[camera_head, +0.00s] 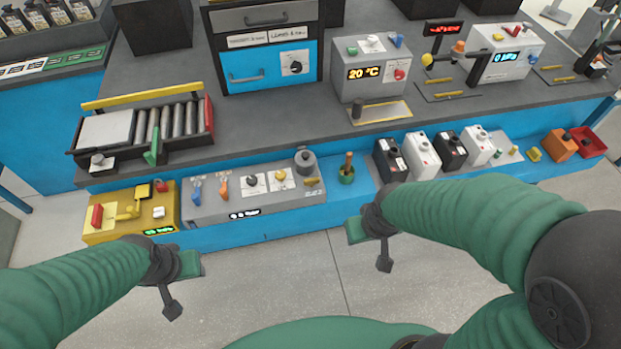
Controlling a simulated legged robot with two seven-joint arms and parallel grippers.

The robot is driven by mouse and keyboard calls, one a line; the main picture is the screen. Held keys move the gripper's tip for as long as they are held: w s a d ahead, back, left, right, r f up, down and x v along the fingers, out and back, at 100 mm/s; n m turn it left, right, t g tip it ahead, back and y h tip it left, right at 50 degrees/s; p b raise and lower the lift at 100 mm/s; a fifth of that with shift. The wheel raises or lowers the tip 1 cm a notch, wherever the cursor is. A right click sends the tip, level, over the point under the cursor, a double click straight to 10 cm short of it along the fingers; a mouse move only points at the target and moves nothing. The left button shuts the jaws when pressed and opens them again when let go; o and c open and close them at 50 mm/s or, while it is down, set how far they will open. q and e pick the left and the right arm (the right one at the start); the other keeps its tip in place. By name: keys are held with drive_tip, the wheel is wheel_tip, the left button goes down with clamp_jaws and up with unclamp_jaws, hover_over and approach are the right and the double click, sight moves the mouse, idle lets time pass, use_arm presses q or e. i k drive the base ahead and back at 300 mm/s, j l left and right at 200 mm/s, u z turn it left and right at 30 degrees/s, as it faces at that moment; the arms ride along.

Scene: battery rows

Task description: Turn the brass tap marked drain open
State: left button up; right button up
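I cannot read any mark saying drain. Small brass-coloured parts that may be taps are a lever (311,181) at the right end of the grey panel (240,208) and a yellow fitting (128,212) on the yellow box (100,237). My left gripper (182,283) hangs over the floor in front of the yellow box, apart from it. My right gripper (371,248) hangs in front of the low blue shelf, apart from everything. Both look empty.
A roller conveyor (173,126) stands above the panel. A green bottle-like item (347,170) stands right of the panel, then several black and white canisters (421,158). A grey box (372,82) reads 20 °C. The floor (300,270) between my grippers is clear.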

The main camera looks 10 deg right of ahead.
sight(308, 181)
drive_tip(key=i+j+z, duration=0.15)
drive_tip(key=i+j, duration=0.6)
